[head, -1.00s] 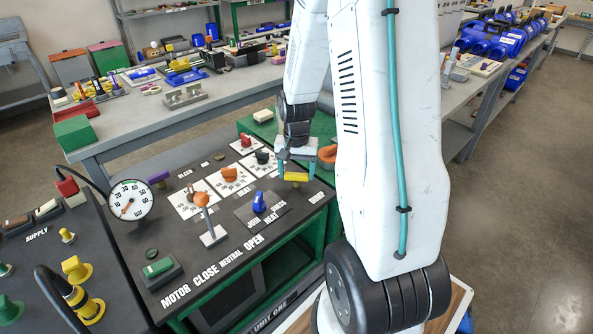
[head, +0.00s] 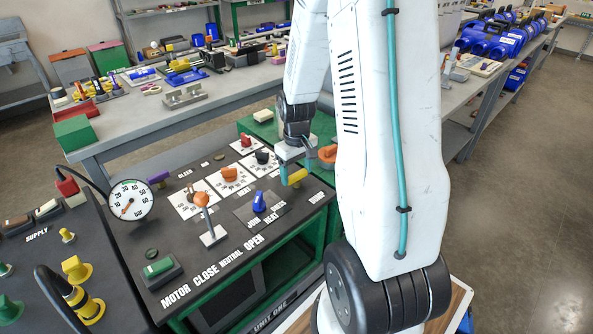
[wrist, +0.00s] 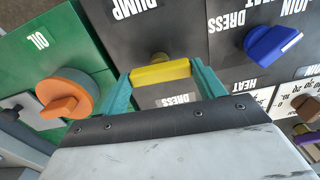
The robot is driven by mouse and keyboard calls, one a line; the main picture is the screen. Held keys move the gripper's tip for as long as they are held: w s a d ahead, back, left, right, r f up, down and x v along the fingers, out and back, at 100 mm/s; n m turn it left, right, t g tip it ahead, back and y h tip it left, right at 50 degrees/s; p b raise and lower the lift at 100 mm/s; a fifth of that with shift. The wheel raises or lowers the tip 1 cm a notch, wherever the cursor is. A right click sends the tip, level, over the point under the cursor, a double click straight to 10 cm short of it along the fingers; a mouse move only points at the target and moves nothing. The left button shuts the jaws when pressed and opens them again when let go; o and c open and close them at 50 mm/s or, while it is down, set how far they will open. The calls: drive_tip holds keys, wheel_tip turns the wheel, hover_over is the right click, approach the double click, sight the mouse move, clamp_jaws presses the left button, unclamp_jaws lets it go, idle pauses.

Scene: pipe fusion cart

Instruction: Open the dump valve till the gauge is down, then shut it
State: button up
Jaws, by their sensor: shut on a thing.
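The yellow dump valve handle (head: 298,177) sits on the right part of the dark panel, under the DUMP lettering in the wrist view. My gripper (wrist: 161,76) has its teal fingers closed on both ends of the yellow handle (wrist: 160,72). In the head view my gripper (head: 293,172) comes down on it from above, partly covering it. The round white gauge (head: 130,200) stands at the panel's left. Its orange needle points to the lower left; the exact reading is too small to tell.
An orange knob on the green OIL panel (wrist: 66,93) is left of my gripper in the wrist view. A blue knob (wrist: 273,46) is to the right. An orange-topped lever (head: 203,203) and a green motor switch (head: 158,268) stand on the panel.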

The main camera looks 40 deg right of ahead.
sight(296, 174)
drive_tip(key=shift+n, duration=0.4)
drive_tip(key=o, duration=1)
wheel_tip(296, 174, up, 8)
drive_tip(key=shift+f, duration=0.1)
idle(0.5)
drive_tip(key=shift+t, duration=0.7)
drive_tip(key=s+a+r, duration=0.5)
drive_tip(key=s+a, duration=0.1)
drive_tip(key=a, duration=0.1)
drive_tip(key=s+a+r, duration=0.5)
drive_tip(key=s+a, duration=0.1)
drive_tip(key=a, duration=0.1)
drive_tip(key=s+a+r, duration=0.6)
drive_tip(key=s+a, duration=0.1)
drive_tip(key=shift+a, duration=0.1)
